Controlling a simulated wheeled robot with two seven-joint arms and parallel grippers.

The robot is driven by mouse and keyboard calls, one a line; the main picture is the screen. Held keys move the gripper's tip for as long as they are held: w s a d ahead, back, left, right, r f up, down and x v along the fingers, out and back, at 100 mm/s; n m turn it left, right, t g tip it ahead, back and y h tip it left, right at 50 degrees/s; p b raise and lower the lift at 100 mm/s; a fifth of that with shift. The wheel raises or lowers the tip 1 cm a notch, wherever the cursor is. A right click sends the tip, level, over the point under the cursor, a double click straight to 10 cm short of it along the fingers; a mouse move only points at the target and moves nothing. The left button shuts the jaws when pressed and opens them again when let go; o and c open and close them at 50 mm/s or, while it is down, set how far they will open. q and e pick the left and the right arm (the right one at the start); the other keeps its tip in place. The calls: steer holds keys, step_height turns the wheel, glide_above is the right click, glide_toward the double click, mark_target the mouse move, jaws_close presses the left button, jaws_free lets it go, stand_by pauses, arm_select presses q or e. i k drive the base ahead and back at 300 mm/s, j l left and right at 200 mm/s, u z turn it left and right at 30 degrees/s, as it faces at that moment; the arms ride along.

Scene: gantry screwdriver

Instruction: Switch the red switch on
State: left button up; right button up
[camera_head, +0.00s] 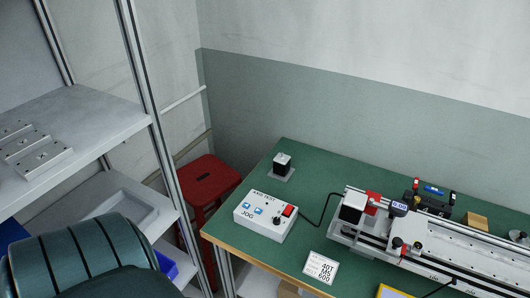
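The box also carries a black knob and two blue-and-white buttons. Whether the switch is on or off cannot be told at this size. Neither of my grippers is in view.
A gantry rail machine (435,250) fills the table's right side, joined to the box by a black cable. A black motor block (282,165) stands behind the box, and a white card (320,267) lies in front. A metal shelf (90,120) and red stool (205,178) are at left.

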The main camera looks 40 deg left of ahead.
mark_target(287, 211)
steer(key=i+u, duration=0.1)
steer(key=u, duration=0.3)
steer(key=i+u, duration=0.1)
steer(key=u, duration=0.25)
steer(key=i+u, duration=0.1)
steer(key=u, duration=0.3)
steer(key=i+u, duration=0.1)
steer(key=u, duration=0.3)
